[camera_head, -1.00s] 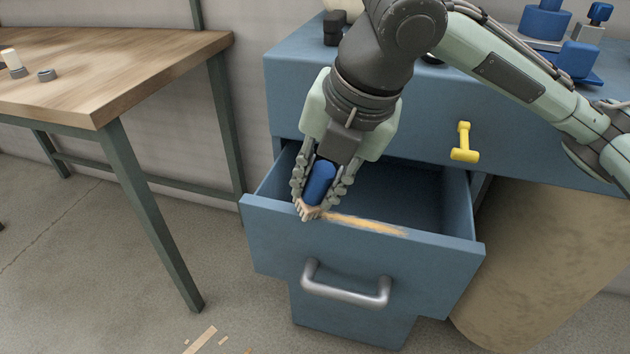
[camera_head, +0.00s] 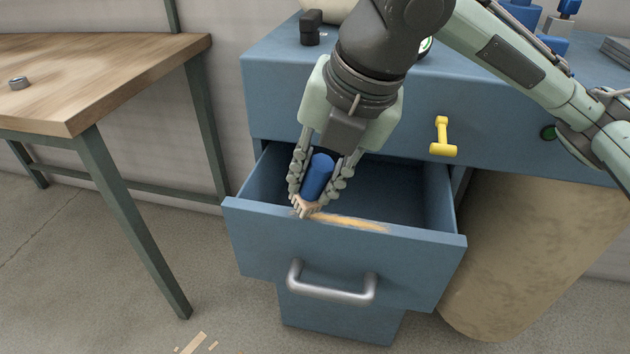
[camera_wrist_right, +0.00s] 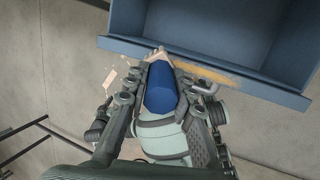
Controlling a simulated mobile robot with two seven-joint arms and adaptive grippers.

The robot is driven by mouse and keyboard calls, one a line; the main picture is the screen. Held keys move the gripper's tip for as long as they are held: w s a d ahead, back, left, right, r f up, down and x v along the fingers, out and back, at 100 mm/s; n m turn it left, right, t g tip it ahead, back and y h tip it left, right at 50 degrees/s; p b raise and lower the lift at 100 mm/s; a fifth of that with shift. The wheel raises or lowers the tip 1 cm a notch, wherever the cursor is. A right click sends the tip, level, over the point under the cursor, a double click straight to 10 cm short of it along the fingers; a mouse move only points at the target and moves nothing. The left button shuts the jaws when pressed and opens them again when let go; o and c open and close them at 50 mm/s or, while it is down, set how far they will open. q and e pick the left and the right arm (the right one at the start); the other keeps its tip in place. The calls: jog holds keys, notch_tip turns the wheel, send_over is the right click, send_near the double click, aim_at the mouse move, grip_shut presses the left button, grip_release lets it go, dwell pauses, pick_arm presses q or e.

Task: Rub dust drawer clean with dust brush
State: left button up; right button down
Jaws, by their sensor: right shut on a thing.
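The dust drawer (camera_head: 260,235) is blue, pulled open, with a grey bar handle (camera_head: 330,285) on its front. A tan dust streak (camera_head: 350,222) lies along the top of its front wall. My right gripper (camera_head: 312,198) is shut on the dust brush (camera_head: 318,176), which has a blue handle. The brush's pale bristle end is down at the front wall's top edge, at the left end of the streak. The brush (camera_wrist_right: 160,88) and the streak (camera_wrist_right: 208,72) also show in the right wrist view. Whether the bristles press on the edge is hard to tell. My left gripper is out of view.
A yellow handle (camera_head: 442,138) sticks out of the blue cabinet (camera_head: 400,112) above the drawer. A wooden table (camera_head: 90,70) stands at the left. A large tan cylinder (camera_head: 540,250) is right of the drawer. Wood scraps (camera_head: 195,343) lie on the floor.

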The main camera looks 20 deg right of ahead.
dwell(0.4)
jog(key=s+d, duration=0.2)
jog(key=shift+d, duration=0.4)
jog(key=shift+f, duration=0.15)
jog(key=shift+s+d+f+b, duration=0.25)
jog(key=shift+s+d+b, duration=0.1)
jog(key=shift+d+b, duration=0.25)
jog(key=shift+s+d+f+b, duration=0.2)
jog(key=shift+s+d+b, duration=0.1)
jog(key=shift+d+b, duration=0.2)
jog(key=shift+a, duration=0.1)
jog(key=shift+f, duration=0.15)
